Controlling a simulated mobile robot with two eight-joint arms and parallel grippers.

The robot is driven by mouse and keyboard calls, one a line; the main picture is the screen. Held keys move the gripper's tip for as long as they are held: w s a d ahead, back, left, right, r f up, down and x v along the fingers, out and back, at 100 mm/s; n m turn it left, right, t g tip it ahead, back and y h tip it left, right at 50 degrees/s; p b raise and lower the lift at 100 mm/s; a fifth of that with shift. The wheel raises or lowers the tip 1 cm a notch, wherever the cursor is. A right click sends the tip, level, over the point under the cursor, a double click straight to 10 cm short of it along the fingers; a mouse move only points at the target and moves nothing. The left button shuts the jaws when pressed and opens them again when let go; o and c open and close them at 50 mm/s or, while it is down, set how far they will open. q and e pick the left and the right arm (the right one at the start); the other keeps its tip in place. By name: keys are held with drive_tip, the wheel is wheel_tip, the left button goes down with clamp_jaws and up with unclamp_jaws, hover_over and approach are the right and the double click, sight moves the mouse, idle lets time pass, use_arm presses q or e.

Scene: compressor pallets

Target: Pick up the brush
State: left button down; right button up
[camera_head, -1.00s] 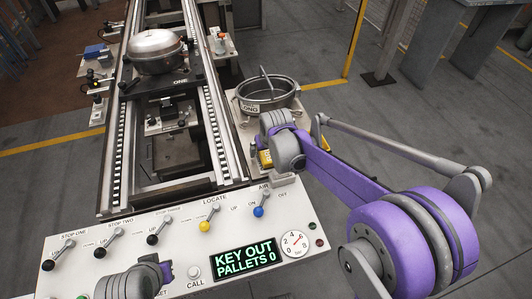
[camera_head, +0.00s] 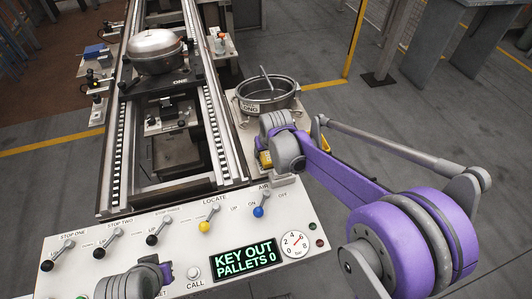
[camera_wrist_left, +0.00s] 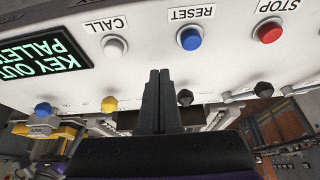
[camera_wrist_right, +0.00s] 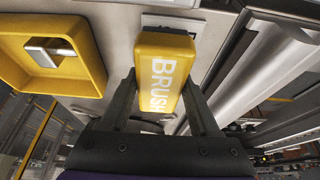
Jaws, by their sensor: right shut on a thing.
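The brush (camera_wrist_right: 163,68) is a yellow block with white lettering in the right wrist view. My right gripper (camera_wrist_right: 158,82) has one finger on each side of it and is shut on it. In the head view my right wrist hides most of the gripper, and only a small yellow patch (camera_head: 264,159) shows beside it; I cannot tell which yellow part that is. My left gripper (camera_wrist_left: 160,78) is shut and empty, its fingertips together in front of the control panel near the blue RESET button (camera_wrist_left: 189,38).
A yellow open frame (camera_wrist_right: 90,75) stands beside the brush. The white control panel (camera_head: 150,240) with levers, gauge and a KEY OUT display (camera_head: 246,259) spans the front. A round metal pot (camera_head: 267,96) and a conveyor (camera_head: 222,140) lie beyond. Open floor is at right.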

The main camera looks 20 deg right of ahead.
drive_tip(key=c, duration=0.6)
use_arm(q)
drive_tip(key=shift+r, duration=0.3)
use_arm(e)
drive_tip(key=shift+o, duration=0.2)
drive_tip(key=shift+r, duration=0.35)
use_arm(q)
drive_tip(key=shift+w+r+p, duration=0.1)
drive_tip(key=shift+r+p, duration=0.3)
drive_tip(key=shift+p, duration=0.25)
use_arm(e)
wheel_tip(320, 180, up, 10)
drive_tip(key=shift+f, duration=0.1)
drive_tip(key=o, duration=0.9)
drive_tip(key=c, duration=0.6)
drive_tip(key=shift+c, duration=0.2)
